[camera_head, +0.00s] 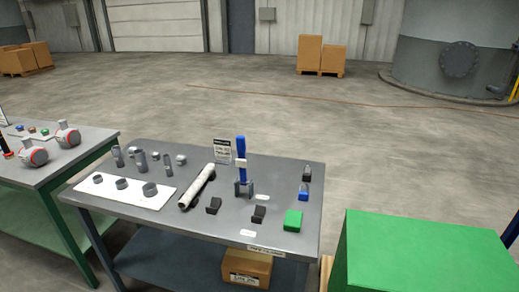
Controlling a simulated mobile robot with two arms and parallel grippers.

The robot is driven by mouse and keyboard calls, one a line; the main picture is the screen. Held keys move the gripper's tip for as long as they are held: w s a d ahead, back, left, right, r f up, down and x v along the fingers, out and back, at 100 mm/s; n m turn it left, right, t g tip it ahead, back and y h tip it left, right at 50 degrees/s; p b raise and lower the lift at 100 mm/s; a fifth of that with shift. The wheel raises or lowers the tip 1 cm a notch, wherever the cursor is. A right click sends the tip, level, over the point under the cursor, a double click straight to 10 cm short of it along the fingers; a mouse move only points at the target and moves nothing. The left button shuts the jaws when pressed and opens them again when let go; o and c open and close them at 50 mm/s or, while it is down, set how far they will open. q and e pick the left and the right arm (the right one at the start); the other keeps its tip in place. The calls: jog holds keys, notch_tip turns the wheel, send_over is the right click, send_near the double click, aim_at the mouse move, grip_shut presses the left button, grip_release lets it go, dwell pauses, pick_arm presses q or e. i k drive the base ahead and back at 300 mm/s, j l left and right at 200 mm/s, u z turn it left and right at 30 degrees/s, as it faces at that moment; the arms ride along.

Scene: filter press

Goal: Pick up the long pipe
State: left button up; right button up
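A long whitish pipe (202,179) lies diagonally on the grey table (300,235), with its near left end by small dark blocks. Dark parts show along its underside; I cannot tell whether these are supports. Neither of my grippers is in view, and nothing is seen touching the pipe.
Right of the pipe, a blue upright piece (241,147) stands in a grey holder, beside a small sign (222,151). Short grey fittings (141,161) and a white mat (104,192) with rings lie left. A green block (293,220) lies right. A large green box (420,255) stands front right.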

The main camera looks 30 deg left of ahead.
aim_at(187, 197)
jog(key=u, duration=1.3)
